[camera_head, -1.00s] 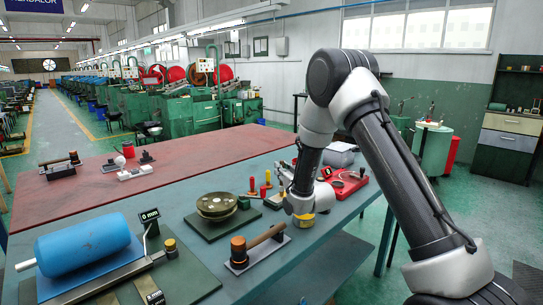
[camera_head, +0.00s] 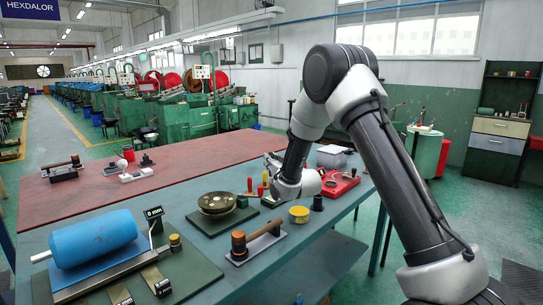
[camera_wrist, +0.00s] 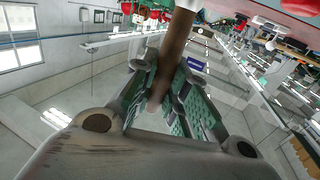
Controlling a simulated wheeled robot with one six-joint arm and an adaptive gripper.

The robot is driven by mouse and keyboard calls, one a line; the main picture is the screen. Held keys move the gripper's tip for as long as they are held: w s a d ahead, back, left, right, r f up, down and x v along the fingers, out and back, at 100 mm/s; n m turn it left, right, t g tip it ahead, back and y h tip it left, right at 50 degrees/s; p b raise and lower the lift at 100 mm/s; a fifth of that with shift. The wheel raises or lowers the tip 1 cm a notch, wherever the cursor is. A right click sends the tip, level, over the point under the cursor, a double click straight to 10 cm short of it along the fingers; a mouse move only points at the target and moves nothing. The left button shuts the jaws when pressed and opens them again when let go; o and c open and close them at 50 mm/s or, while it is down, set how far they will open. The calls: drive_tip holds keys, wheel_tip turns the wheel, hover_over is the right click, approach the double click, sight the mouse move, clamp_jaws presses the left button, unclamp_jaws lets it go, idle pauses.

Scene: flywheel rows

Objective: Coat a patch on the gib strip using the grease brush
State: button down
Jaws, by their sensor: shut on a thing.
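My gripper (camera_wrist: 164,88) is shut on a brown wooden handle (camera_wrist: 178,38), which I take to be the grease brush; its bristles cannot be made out. In the head view my gripper (camera_head: 271,164) is raised above the bench, mostly hidden by my wrist. A yellow round tin (camera_head: 299,215) stands below and slightly right of my wrist, apart from it. A long grey metal bar (camera_head: 104,275) lies in front of a blue roller at the left; I cannot tell whether it is the gib strip.
The red bench top (camera_head: 190,163) behind is largely clear.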

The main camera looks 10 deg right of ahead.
drive_tip(key=shift+r, duration=1.45)
